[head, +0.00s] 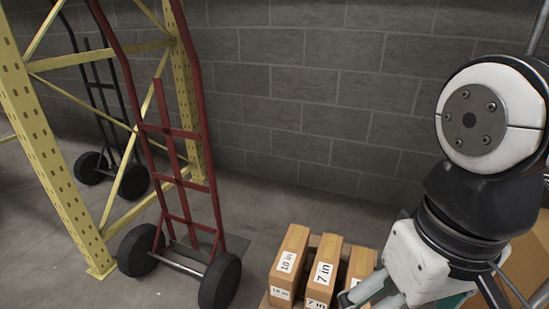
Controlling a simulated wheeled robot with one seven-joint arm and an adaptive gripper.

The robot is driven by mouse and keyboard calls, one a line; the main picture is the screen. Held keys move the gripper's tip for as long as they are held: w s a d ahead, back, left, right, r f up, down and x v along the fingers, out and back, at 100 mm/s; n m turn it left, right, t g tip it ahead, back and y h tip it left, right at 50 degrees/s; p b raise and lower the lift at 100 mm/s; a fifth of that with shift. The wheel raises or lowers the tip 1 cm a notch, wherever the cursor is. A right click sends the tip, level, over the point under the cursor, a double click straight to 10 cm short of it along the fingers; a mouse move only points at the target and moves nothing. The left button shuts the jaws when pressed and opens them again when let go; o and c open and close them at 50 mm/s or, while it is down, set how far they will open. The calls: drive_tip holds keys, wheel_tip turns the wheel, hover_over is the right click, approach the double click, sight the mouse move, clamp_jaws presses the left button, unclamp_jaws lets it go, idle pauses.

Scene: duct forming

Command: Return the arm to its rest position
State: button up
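My arm fills the right side of the head view, with a round white joint cap above a black link. Below the black link is a white block at the lower right, which appears to be my gripper (368,288). Pale grey finger-like parts reach down and left from it toward the boxes. The bottom edge of the picture cuts them off, so their tips and anything between them are hidden. I cannot tell whether the gripper is open or shut.
Brown boxes (290,262) labelled "10 in" and "7 in" stand in a row close left of the white block. A red hand truck (177,160) stands left of them, by a yellow rack (45,150). A dark hand truck (100,95) is behind. A grey block wall (310,95) closes the back.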

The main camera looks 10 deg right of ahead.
drive_tip(key=shift+s+d+r, duration=0.1)
drive_tip(key=shift+s, duration=0.85)
wheel_tip(320, 180, up, 36)
drive_tip(key=t+p, duration=0.3)
drive_tip(key=p, duration=3.1)
drive_tip(key=shift+d+r+n+t, duration=0.15)
drive_tip(key=shift+n+t, duration=0.15)
drive_tip(key=shift+t, duration=0.1)
drive_tip(key=shift+p, duration=0.3)
drive_tip(key=shift+c, duration=0.5)
